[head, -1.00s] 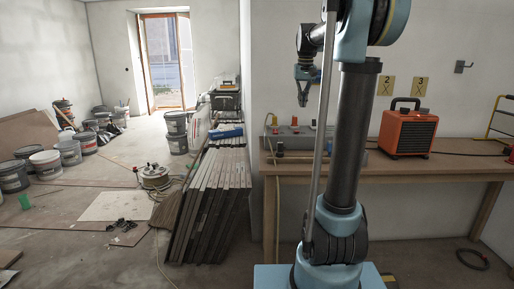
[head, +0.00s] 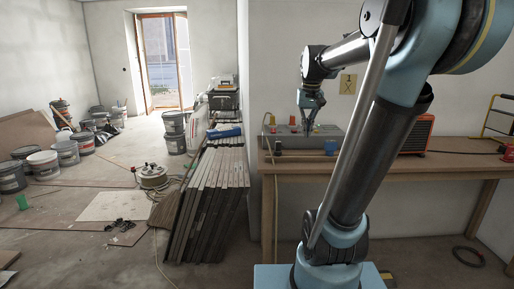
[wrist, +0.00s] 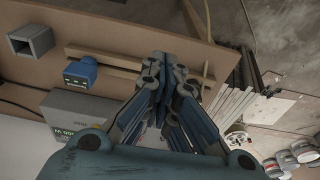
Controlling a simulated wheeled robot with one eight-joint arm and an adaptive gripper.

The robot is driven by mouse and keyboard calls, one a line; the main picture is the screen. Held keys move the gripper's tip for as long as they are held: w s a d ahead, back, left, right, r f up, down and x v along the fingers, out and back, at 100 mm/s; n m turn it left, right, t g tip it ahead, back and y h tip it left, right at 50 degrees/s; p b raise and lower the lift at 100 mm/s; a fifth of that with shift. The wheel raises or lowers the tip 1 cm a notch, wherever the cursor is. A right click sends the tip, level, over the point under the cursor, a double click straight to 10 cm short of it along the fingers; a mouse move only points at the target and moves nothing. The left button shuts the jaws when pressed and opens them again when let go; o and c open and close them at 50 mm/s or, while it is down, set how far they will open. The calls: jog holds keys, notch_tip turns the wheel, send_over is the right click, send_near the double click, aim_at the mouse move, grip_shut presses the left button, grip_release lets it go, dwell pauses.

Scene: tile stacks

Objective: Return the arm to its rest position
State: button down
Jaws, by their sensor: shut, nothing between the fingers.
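My gripper (head: 309,128) points down in front of the wall, over the back of the workbench, near a grey box (head: 338,131). In the wrist view my gripper's fingers (wrist: 165,62) meet at their tips, with nothing held between them. My arm leans to the right in the head view and hides part of the bench and wall.
The wooden workbench (head: 455,165) carries a blue connector (wrist: 80,72), a grey square tube (wrist: 31,40) and an orange heater (head: 418,135), partly hidden by my arm. Leaning tile stacks (head: 208,200) stand left of the bench. Several buckets (head: 42,165) stand on the floor further left.

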jog(key=s+f, duration=2.1)
jog(key=shift+d+f, duration=0.2)
jog(key=shift+f, duration=0.05)
